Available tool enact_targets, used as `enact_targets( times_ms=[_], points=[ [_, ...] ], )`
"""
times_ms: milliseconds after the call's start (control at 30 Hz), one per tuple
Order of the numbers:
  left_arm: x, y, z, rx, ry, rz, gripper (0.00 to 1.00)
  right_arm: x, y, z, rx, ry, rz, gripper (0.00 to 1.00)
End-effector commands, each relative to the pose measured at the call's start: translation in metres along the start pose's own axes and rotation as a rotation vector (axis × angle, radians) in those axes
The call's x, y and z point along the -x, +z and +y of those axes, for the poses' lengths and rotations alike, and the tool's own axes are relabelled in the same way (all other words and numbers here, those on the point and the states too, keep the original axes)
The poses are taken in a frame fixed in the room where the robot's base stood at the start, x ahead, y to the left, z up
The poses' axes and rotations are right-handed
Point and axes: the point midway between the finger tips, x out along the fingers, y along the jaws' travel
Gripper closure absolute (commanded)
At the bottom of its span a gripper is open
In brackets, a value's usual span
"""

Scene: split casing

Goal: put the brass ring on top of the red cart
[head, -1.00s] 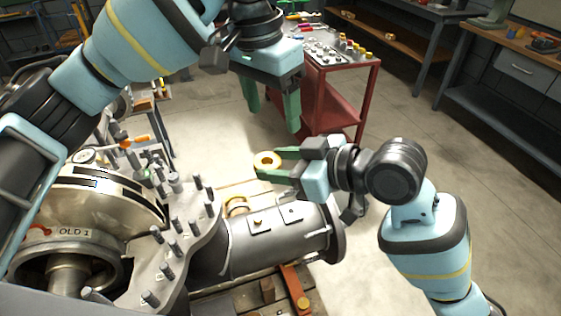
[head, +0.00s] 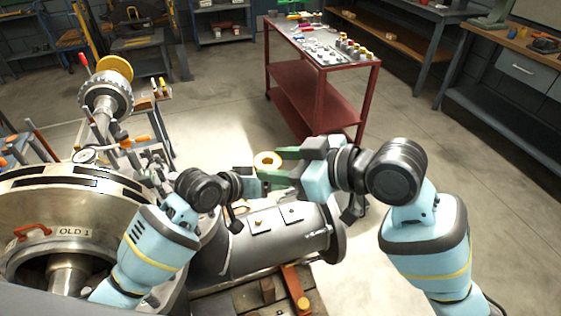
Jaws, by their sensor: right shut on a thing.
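The brass ring (head: 267,160) is a small yellow ring at the fingertips of my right gripper (head: 276,163), which is shut on it above the grey cylindrical housing. My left gripper (head: 262,181) has its hand just below and left of the ring, close to the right fingers. Its fingers overlap the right gripper in the picture, so I cannot tell whether they touch the ring or how far apart they are. The red cart (head: 318,99) stands beyond, at the top centre, apart from both grippers. Its top carries several small items.
The grey housing (head: 270,245) and the large casing marked OLD 1 (head: 75,205) fill the lower left. Small tools and yellow-capped pieces (head: 352,48) crowd the cart's top right. Workbenches (head: 510,75) line the right. The floor between is clear.

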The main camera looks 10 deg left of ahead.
Motion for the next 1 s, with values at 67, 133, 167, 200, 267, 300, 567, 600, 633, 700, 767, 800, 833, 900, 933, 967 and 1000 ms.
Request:
enact_targets(
  times_ms=[67,133,167,200,267,300,567,600,633,700,767,800,833,900,933,967,1000],
  points=[
    [-0.003,0.036,-0.014,0.015,-0.027,0.015,0.30,0.000,-0.001,0.000,0.001,0.000,0.002,0.83],
    [-0.003,0.064,-0.025,0.017,-0.056,0.033,0.30,0.000,-0.001,0.000,0.001,0.000,0.002,0.83],
    [-0.002,0.076,-0.030,0.017,-0.069,0.039,0.30,0.000,-0.001,0.000,0.001,0.000,0.002,0.83],
    [0.000,0.093,-0.036,0.016,-0.089,0.047,0.30,0.000,-0.001,0.000,0.001,0.000,0.002,0.83],
    [0.004,0.118,-0.045,0.011,-0.120,0.057,0.30,0.000,-0.001,0.000,0.001,0.000,0.002,0.83],
    [0.007,0.135,-0.051,0.008,-0.142,0.062,0.30,0.000,-0.001,0.000,0.001,0.000,0.002,0.83],
    [0.049,0.244,-0.080,-0.058,-0.295,0.062,0.30,0.000,-0.001,0.000,0.001,0.000,0.002,0.83],
    [0.057,0.260,-0.083,-0.072,-0.317,0.058,0.30,0.000,-0.001,0.000,0.001,0.000,0.002,0.83],
    [0.064,0.271,-0.085,-0.083,-0.333,0.053,0.30,0.000,-0.001,0.000,0.001,0.000,0.002,0.83],
    [0.079,0.295,-0.088,-0.112,-0.368,0.041,0.30,0.000,-0.001,0.000,0.001,0.000,0.002,0.83],
    [0.091,0.312,-0.090,-0.136,-0.394,0.030,0.30,0.000,-0.001,0.000,0.001,0.001,0.002,0.83],
    [0.098,0.322,-0.090,-0.149,-0.408,0.025,0.30,0.000,-0.001,0.000,0.001,0.000,0.002,0.83],
    [0.103,0.328,-0.091,-0.159,-0.417,0.019,0.30,0.000,-0.001,0.000,0.001,0.000,0.002,0.83],
    [0.113,0.340,-0.091,-0.181,-0.435,0.010,0.30,0.000,-0.001,0.000,0.001,0.001,0.002,0.83],
    [0.117,0.344,-0.092,-0.188,-0.441,0.006,0.30,0.000,-0.001,0.000,0.001,0.001,0.002,0.83],
    [0.120,0.348,-0.092,-0.194,-0.445,0.003,0.30,0.000,-0.001,0.000,0.001,0.001,0.002,0.83],
    [0.122,0.351,-0.092,-0.201,-0.450,0.001,0.30,0.000,-0.001,0.000,0.001,0.000,0.002,0.83]
  ],
)
